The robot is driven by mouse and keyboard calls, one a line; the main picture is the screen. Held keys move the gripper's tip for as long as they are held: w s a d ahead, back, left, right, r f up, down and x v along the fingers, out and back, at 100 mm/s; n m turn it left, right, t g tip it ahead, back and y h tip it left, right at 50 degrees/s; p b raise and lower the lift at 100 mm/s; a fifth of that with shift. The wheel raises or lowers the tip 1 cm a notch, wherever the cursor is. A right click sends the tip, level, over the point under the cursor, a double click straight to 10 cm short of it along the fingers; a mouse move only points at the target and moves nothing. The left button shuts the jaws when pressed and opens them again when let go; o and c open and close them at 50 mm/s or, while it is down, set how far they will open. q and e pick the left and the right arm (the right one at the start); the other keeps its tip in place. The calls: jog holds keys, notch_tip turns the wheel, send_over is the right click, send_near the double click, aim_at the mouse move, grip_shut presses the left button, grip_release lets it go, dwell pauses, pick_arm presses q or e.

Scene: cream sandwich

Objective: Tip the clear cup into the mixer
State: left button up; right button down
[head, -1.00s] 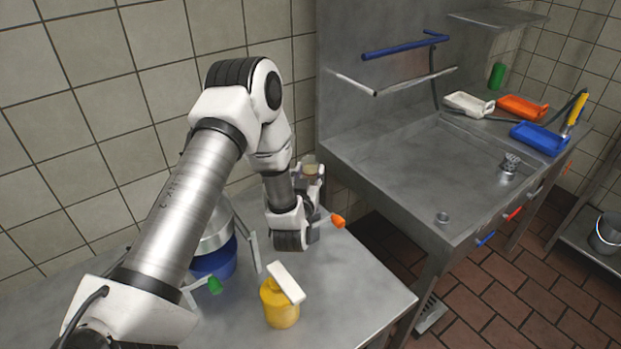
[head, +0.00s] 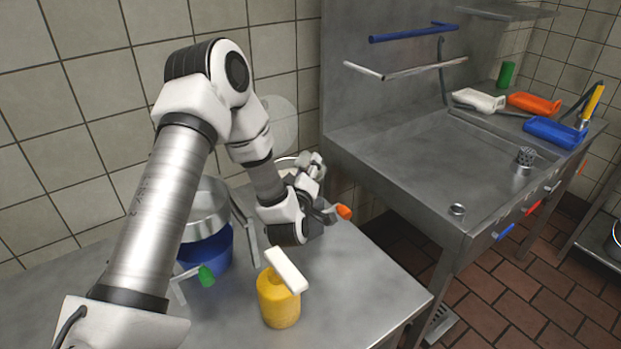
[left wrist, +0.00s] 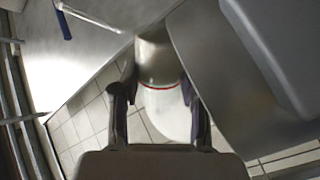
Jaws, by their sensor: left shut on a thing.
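My left gripper (left wrist: 158,105) is shut on the clear cup (left wrist: 165,112), a see-through cup with a red line around it, in the left wrist view. A grey metal bowl (left wrist: 207,65) and a large grey body (left wrist: 272,45), seemingly the mixer, are just right of the cup there. In the head view the left gripper (head: 312,172) is at the back of the table, beside a metal rim (head: 284,159) partly hidden by my arm. A faint pale round shape (head: 284,125) shows above it; I cannot tell what it is. The cup's exact tilt is unclear. My right gripper is not in view.
A yellow container (head: 278,304) with a white piece on top stands at the table front. A blue bucket (head: 212,252) under a metal pot (head: 205,210) is left of it. A steel sink unit (head: 410,165) holds white, orange and blue trays to the right.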

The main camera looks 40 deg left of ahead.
aim_at(298, 166)
pick_arm(q)
jog(key=n, duration=0.3)
jog(key=a+n+b, duration=0.1)
jog(key=n, duration=0.1)
jog(key=shift+s+r+n, duration=0.2)
jog(key=shift+r+n, duration=0.1)
jog(key=n+b, duration=0.2)
jog(key=r+n+b, duration=0.1)
jog(key=n, duration=0.1)
jog(key=shift+s+a, duration=0.25)
jog(key=shift+a, duration=0.1)
jog(key=shift+a+r+n+b, duration=0.15)
jog(key=shift+r+n+b, duration=0.15)
jog(key=shift+n+b, duration=0.5)
jog(key=shift+s+r+n, duration=0.1)
jog(key=shift+r+n, duration=0.05)
jog(key=shift+n, duration=0.35)
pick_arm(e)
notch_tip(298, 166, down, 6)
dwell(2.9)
